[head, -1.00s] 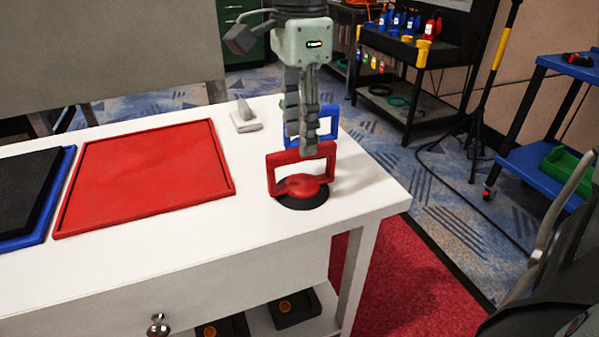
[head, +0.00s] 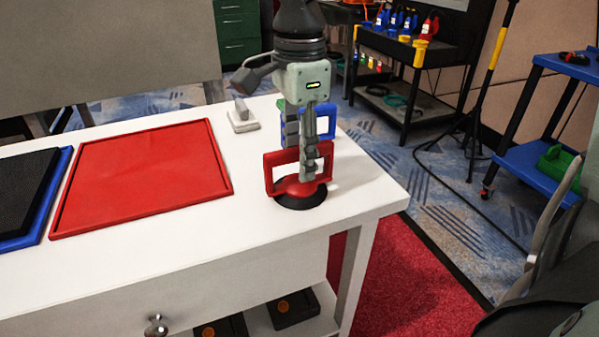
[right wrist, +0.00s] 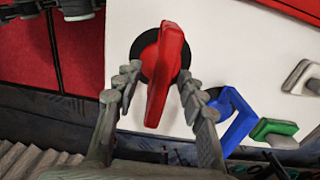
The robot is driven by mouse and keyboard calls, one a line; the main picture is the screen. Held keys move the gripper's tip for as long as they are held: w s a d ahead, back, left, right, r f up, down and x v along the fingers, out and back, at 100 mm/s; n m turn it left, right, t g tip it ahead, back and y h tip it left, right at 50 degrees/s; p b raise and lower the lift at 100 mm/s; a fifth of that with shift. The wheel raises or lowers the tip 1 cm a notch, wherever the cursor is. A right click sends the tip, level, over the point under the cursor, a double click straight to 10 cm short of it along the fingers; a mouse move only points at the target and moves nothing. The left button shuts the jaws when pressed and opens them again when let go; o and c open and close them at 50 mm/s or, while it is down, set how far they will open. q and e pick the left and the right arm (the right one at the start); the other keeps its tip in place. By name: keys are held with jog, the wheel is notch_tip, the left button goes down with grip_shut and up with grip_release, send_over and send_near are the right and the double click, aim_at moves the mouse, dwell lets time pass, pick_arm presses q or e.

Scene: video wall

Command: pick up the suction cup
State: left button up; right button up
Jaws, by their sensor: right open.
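A red suction cup (head: 301,190) with a rectangular handle and a black round base stands upright on the white table near its right end. My right gripper (head: 306,165) points down at its handle, with a finger in front of the handle in the head view. In the right wrist view the red handle (right wrist: 165,75) lies between the two open fingers (right wrist: 155,95), with a gap on each side. A blue-handled suction cup (head: 328,124) stands just behind.
A red tray (head: 140,175) and a blue-edged black panel (head: 30,195) lie on the white table (head: 240,225) to the left. A small grey-white handled tool (head: 242,118) and a green item (right wrist: 273,128) are near the blue cup. The table's right corner is clear.

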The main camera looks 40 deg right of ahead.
jog(key=shift+f, duration=0.2)
dwell(0.5)
grip_shut()
